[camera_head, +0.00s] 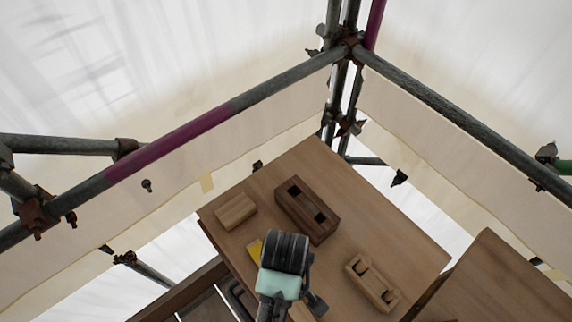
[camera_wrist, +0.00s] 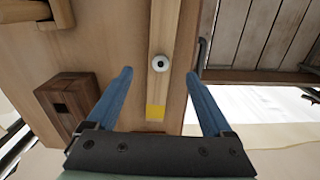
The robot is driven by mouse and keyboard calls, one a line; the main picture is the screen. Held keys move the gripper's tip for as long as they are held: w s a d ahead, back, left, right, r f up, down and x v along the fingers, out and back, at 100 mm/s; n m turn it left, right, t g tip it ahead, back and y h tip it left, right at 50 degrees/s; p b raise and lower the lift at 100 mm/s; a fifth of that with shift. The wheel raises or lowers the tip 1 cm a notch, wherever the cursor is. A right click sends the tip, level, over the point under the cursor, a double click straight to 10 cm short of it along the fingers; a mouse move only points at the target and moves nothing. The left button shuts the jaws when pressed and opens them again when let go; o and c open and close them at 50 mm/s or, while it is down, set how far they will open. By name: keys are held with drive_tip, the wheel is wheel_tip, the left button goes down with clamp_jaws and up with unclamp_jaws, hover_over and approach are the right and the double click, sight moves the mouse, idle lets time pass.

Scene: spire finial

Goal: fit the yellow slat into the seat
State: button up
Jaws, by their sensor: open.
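The slat (camera_wrist: 172,30) is a long pale wooden strip with a yellow end (camera_wrist: 155,112) and a round white knob with a dark centre (camera_wrist: 161,63). It lies on the table. In the head view its yellow end (camera_head: 255,249) shows beside my arm, which hides most of the rest. My gripper (camera_wrist: 160,75) is open, with one blue finger on each side of the slat in the wrist view, apart from it and holding nothing. A dark brown block with two square openings (camera_head: 291,191), which looks like the seat, stands on the table; part of it shows in the wrist view (camera_wrist: 50,92).
A plain pale block (camera_head: 236,211) lies left of the dark block. A pale notched block (camera_head: 372,283) lies to the right. The wooden table (camera_head: 395,233) has bare room between them. Scaffold tubes (camera_head: 270,95) surround it; another wooden surface (camera_head: 500,285) is at lower right.

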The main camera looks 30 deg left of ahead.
sight(299, 312)
drive_tip(key=shift+s+d+f+p, duration=0.1)
drive_tip(key=shift+f+p, duration=0.3)
drive_tip(key=shift+f, duration=2.7)
clamp_jaws()
